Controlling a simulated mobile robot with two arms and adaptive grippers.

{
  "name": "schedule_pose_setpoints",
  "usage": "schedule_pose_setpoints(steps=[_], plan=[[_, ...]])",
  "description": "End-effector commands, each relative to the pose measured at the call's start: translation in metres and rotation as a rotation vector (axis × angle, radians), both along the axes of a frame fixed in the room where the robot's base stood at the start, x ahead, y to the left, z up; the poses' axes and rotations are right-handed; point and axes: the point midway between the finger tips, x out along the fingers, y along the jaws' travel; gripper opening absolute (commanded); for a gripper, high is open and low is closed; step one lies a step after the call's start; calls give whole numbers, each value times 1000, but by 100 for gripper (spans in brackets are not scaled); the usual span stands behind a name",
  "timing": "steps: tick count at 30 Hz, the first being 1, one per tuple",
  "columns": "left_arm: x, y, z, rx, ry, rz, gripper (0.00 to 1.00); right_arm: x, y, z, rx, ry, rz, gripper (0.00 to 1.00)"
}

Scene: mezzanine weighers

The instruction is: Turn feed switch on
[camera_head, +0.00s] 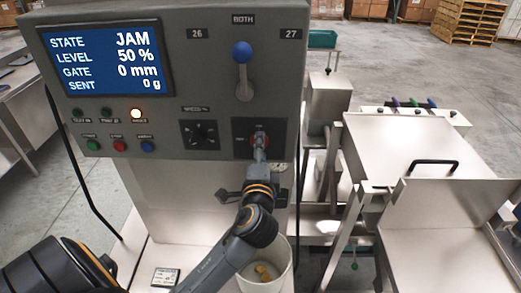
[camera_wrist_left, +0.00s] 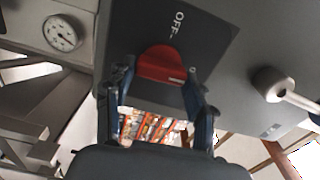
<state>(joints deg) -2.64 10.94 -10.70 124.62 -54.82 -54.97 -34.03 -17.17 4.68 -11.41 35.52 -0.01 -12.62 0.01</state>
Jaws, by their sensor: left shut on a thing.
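The feed switch is a red rotary knob (camera_wrist_left: 162,64) on a dark square plate (camera_wrist_left: 205,30) marked OFF. In the head view the red knob (camera_head: 259,137) is at the lower right of the grey control panel (camera_head: 185,75), mostly hidden by my gripper. My left gripper (camera_head: 260,152) reaches up to it from below. In the wrist view my left gripper (camera_wrist_left: 158,80) has one finger on each side of the knob and is shut on it. A white line shows near the knob's right end. My right gripper is in neither view.
The screen (camera_head: 107,58) reads JAM, level 50 %, gate 0 mm. Left of the switch is a black dial (camera_head: 199,134); above is a blue-knobbed lever (camera_head: 243,72). A white bucket (camera_head: 283,262) stands below. Metal hoppers fill the right.

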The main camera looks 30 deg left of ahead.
Motion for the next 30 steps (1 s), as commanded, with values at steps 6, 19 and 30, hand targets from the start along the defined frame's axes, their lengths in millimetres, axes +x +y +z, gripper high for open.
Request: schedule_pose_setpoints(steps=[6, 19, 30], plan=[[0, 1, 3, 50, 22, 2, 23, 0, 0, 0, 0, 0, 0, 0], [0, 1, 3, 63, 29, 3, 23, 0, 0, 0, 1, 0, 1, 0], [0, 1, 2, 59, 32, 1, 77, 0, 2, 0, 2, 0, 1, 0]])
